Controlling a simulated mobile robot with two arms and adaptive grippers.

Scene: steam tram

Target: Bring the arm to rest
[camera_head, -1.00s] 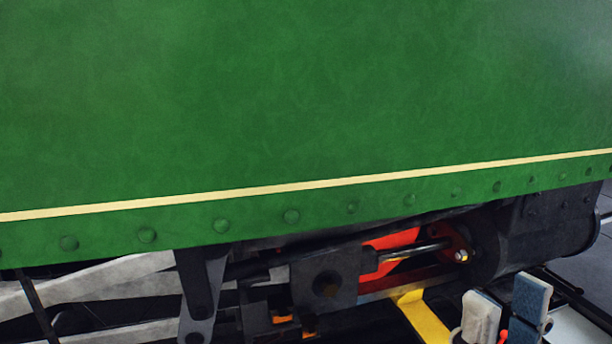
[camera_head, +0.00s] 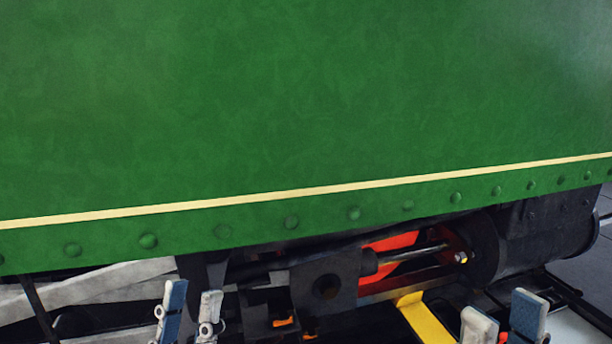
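My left gripper (camera_head: 190,312) shows at the bottom edge, left of centre. Its two fingers, one with a blue pad and one pale, stand apart with nothing visible between them. My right gripper (camera_head: 503,318) shows at the bottom edge on the right. Its pale finger and blue-padded finger are also apart, and no held thing is visible. Both grippers appear in front of the tram's running gear, below the green side panel (camera_head: 300,110). The rest of both arms is out of the picture.
The green panel with a cream stripe and rivets fills the upper view. Below it are pale rods (camera_head: 100,285), a dark crosshead block (camera_head: 325,280), a piston rod (camera_head: 415,254), a black cylinder (camera_head: 550,240) and a yellow bar (camera_head: 425,318). Grey floor (camera_head: 590,272) shows at far right.

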